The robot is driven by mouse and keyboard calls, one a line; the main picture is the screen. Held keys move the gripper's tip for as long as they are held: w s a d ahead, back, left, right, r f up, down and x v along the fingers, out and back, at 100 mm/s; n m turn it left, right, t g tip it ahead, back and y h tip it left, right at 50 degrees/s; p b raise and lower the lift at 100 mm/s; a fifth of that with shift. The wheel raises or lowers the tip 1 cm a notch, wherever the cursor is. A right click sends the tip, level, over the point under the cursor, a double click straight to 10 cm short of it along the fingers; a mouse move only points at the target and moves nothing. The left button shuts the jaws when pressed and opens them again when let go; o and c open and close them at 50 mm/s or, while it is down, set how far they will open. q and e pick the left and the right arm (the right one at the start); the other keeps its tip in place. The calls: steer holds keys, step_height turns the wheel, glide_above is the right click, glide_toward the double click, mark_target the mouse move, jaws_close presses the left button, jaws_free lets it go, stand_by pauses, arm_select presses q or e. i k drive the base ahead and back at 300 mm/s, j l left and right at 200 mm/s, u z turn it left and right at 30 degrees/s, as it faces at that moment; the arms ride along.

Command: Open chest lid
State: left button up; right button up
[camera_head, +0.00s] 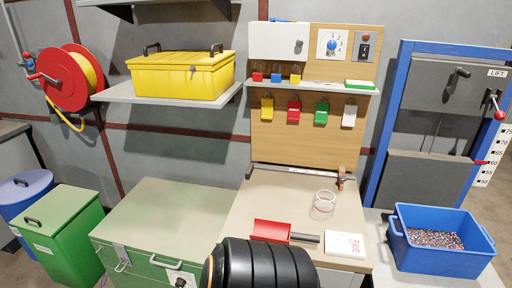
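The lower part of the chest is cut off by the picture's edge.
A yellow box (178,79) sits on a shelf (125,92) above the chest. Green (67,238) and blue (20,193) bins stand left; a blue crate (440,259) stands right.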

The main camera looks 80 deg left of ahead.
mark_target(181, 222)
steer(key=u, duration=3.65)
steer(key=i+j, duration=0.25)
